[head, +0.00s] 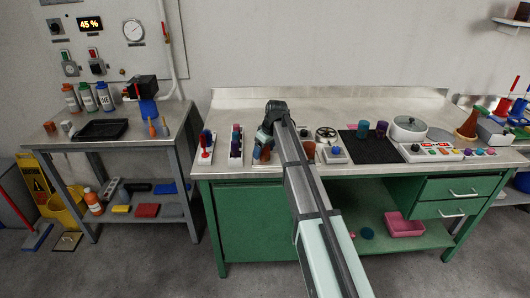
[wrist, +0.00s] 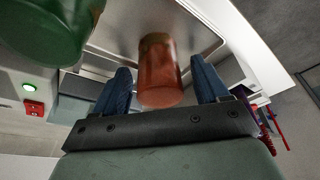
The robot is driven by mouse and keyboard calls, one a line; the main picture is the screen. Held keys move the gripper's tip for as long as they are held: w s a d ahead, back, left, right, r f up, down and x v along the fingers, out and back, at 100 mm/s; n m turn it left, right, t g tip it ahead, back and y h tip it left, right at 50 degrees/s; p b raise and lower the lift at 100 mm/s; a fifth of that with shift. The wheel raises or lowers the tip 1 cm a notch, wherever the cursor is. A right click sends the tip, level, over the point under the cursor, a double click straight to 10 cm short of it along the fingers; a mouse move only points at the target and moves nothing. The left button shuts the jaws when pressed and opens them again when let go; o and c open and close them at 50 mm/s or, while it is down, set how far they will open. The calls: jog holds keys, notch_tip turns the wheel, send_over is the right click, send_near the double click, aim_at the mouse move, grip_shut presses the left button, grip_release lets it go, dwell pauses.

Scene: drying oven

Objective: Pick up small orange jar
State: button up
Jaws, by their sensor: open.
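A small orange-brown jar (wrist: 160,68) shows in the wrist view, between the two blue fingers of my gripper (wrist: 161,80). The fingers are open, with a visible gap on each side of the jar. In the head view my gripper (head: 265,138) is over the left part of the green bench, and an orange-brown shape (head: 265,154) shows just below it. Another orange-brown item (head: 309,150) is partly hidden behind my arm. I cannot tell for certain which of the two is the jar in the wrist view.
A green rounded object (wrist: 45,30) is close at the upper left of the wrist view. In the head view, white racks (head: 236,158) stand left of my gripper. A handwheel (head: 326,134), a blue-topped box (head: 335,154) and a black mat (head: 370,150) lie to the right.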

jog(key=shift+c, duration=0.5)
jog(key=c, duration=0.9)
jog(key=shift+r, duration=0.1)
jog(key=shift+c, duration=0.2)
